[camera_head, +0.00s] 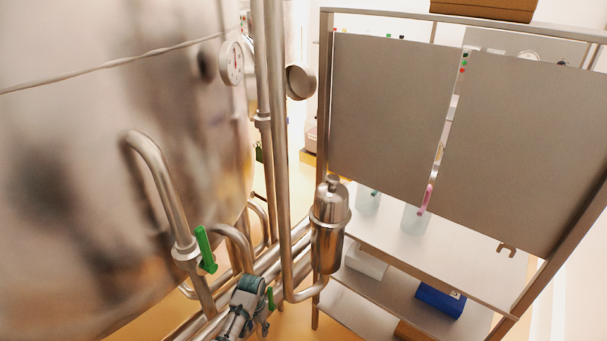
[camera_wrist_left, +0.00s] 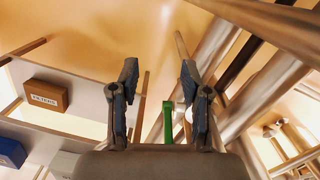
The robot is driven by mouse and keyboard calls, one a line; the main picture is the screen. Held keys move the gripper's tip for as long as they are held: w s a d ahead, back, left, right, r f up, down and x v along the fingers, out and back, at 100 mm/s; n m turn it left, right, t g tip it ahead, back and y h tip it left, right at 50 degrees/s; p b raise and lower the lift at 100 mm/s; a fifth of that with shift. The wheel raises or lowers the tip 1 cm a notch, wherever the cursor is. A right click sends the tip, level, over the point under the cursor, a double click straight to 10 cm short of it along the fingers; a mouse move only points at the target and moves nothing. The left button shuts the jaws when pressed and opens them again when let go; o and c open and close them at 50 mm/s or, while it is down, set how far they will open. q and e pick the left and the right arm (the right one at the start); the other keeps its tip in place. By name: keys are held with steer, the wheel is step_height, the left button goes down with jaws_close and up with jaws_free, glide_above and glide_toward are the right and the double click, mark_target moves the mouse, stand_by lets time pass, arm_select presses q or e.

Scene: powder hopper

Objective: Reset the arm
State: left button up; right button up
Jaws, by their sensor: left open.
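My left gripper (camera_head: 252,292) is low in the middle of the head view, among the steel pipes. In the left wrist view its two dark fingers (camera_wrist_left: 159,78) stand wide apart, with nothing gripped. A green valve handle (camera_wrist_left: 168,122) shows between and beyond the fingers, near the right one; whether it touches is not clear. In the head view a small green handle (camera_head: 270,298) is just right of the gripper. A larger green handle (camera_head: 205,248) stands upright on a pipe to the left. My right gripper is not in view.
A large steel tank (camera_head: 90,180) fills the left of the head view. Vertical pipes (camera_head: 275,150) and a steel canister (camera_head: 328,235) stand close by. A rack (camera_head: 390,105) at right holds bottles and a blue box (camera_head: 440,299). A brown box (camera_wrist_left: 46,95) shows in the wrist view.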

arm_select(q)
steer(key=s+a+f+t, duration=0.1)
steer(key=s+a+f, duration=0.1)
steer(key=s+f, duration=1.65)
steer(key=s+a+f+t, duration=0.1)
steer(key=s+f, duration=0.3)
steer(key=s, duration=0.7)
steer(key=s+a+f+n, duration=0.1)
steer(key=s+a+f, duration=0.2)
steer(key=s, duration=0.8)
step_height(320, 180, down, 2)
steer(key=shift+s+a+f+n+t, duration=0.2)
steer(key=shift+f+n+t, duration=0.1)
steer(key=shift+t, duration=0.1)
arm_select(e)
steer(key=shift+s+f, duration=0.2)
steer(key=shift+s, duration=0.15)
